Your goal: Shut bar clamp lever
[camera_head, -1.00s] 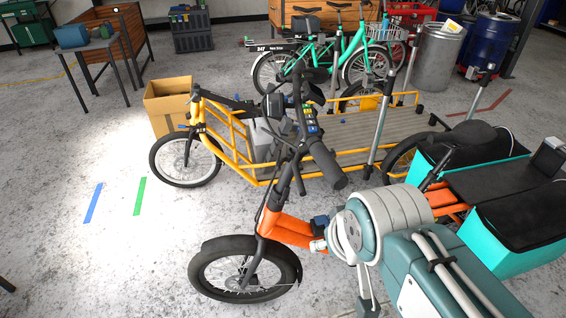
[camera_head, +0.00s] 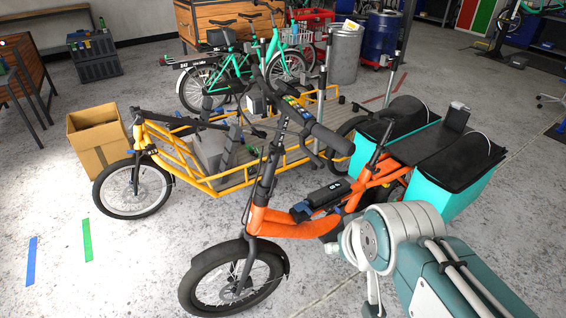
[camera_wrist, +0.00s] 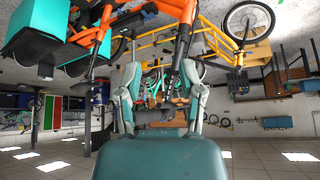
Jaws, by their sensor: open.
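The orange cargo bike (camera_head: 275,222) stands close in front of me, with black handlebars (camera_head: 322,138) on a dark stem (camera_head: 264,178). A clamp lever is too small to make out on the stem or bar. In the wrist view, which is upside down, the orange bike's frame (camera_wrist: 98,35) is at the upper left. My gripper (camera_wrist: 160,82) shows there with its two fingers apart and nothing between them. The bikes lie beyond it, and it touches none of them. In the head view my arm is at the lower right and its fingers cannot be made out.
A yellow cargo bike (camera_head: 213,184) stands just behind the orange one. Teal boxes (camera_head: 457,190) flank the orange bike's rear. A cardboard box (camera_head: 98,142) is at left. Green bikes (camera_head: 228,72) and a metal bin (camera_head: 344,52) stand behind. Floor at front left is clear.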

